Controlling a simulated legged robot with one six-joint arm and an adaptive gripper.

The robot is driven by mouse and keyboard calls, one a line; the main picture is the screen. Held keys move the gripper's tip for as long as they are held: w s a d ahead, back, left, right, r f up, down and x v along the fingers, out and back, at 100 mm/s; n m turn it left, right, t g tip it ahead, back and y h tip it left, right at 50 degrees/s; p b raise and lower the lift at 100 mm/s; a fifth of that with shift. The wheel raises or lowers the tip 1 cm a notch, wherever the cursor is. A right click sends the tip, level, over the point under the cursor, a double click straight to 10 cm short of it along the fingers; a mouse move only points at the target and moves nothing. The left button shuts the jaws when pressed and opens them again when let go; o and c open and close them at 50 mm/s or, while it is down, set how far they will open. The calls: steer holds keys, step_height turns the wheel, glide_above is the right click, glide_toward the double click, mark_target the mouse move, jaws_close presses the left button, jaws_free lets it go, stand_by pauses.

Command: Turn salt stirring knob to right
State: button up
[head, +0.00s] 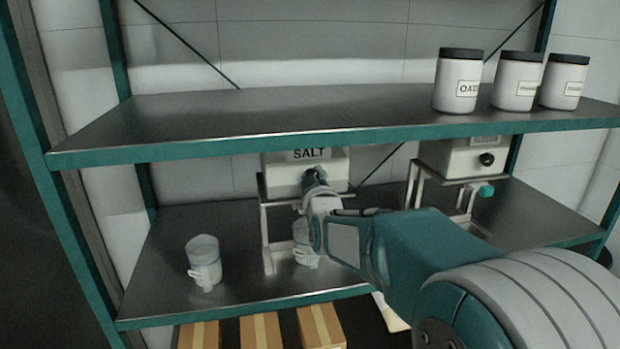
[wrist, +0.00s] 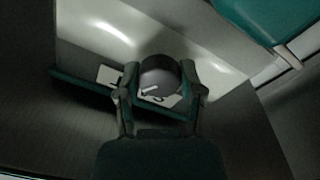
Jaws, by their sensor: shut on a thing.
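The salt dispenser (head: 279,177) is a pale box labelled SALT on a light metal stand on the lower shelf, under the upper shelf. Its dark round knob shows in the wrist view (wrist: 160,76), between the two fingers of my gripper (wrist: 160,95). The gripper is shut on the knob, with a finger on each side. In the head view my gripper (head: 314,178) reaches the front of the box and hides the knob. A white label plate with dark marks lies behind the knob in the wrist view.
A cup (head: 300,240) stands under the salt dispenser, partly hidden by my arm. Another cup (head: 204,262) stands to the left on the lower shelf (head: 170,240). A second dispenser (head: 455,158) with a black knob is at right. Several jars and boxes are apart from these.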

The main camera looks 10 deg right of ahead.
steer(key=m, duration=0.3)
steer(key=f+m, duration=0.1)
steer(key=m, duration=0.2)
steer(key=shift+m, duration=0.3)
steer(key=m, duration=0.5)
steer(key=shift+g, duration=0.4)
steer(key=shift+m, duration=0.3)
steer(key=o, duration=1.2)
steer(key=shift+r, duration=0.25)
steer(key=s, duration=0.8)
steer(key=s+a, duration=0.1)
steer(key=s, duration=0.3)
